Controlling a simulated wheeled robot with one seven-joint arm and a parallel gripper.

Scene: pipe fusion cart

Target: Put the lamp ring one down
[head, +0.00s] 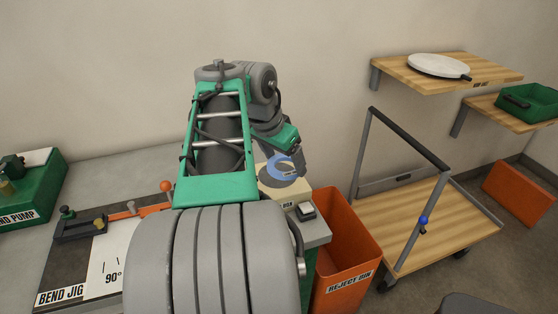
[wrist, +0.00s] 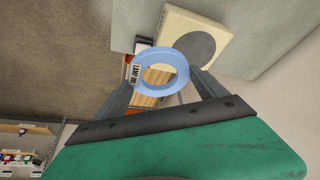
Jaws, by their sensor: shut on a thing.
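The lamp ring (wrist: 176,84) is a light blue ring with a white label whose visible text reads like "LAMP ONE". My gripper (wrist: 166,88) is shut on it, with a grey finger at either side. In the head view the ring (head: 272,166) shows partly behind my gripper (head: 290,165). It appears in front of or above a cream box (head: 270,189) with a dark round top at the bench's right end. The wrist view also shows this box (wrist: 222,28) beyond the ring. I cannot tell whether ring and box touch.
A small black-and-white block (head: 306,211) sits at the bench corner. An orange reject bin (head: 345,262) stands right of the bench, and a wooden-decked cart (head: 440,222) stands beyond it. The bend jig (head: 75,262) lies on the bench at left.

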